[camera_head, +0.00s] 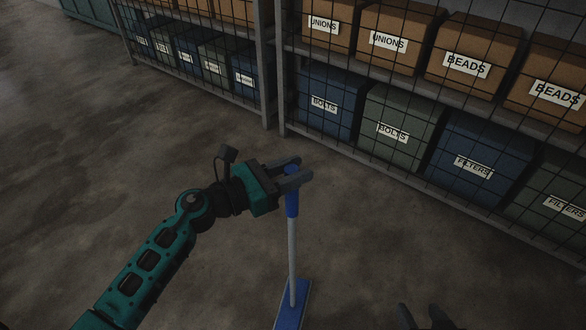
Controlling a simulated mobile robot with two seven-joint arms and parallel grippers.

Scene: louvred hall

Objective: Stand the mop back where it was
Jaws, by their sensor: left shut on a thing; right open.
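The mop (292,245) is upright, with a blue grip at the top, a pale pole and a flat blue head at the bottom edge of the view. My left gripper (299,172) is shut on the blue grip near the top of the mop. I cannot tell whether the mop head touches the floor. My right gripper (422,316) shows only as dark fingertips at the bottom edge; it is open, apart from the mop and to its right.
A mesh-fronted shelf rack (278,75) runs along the back and right. It holds brown boxes (388,38) above and blue and green bins (404,122) below, with labels. The concrete floor (120,150) is clear on the left and in front of the rack.

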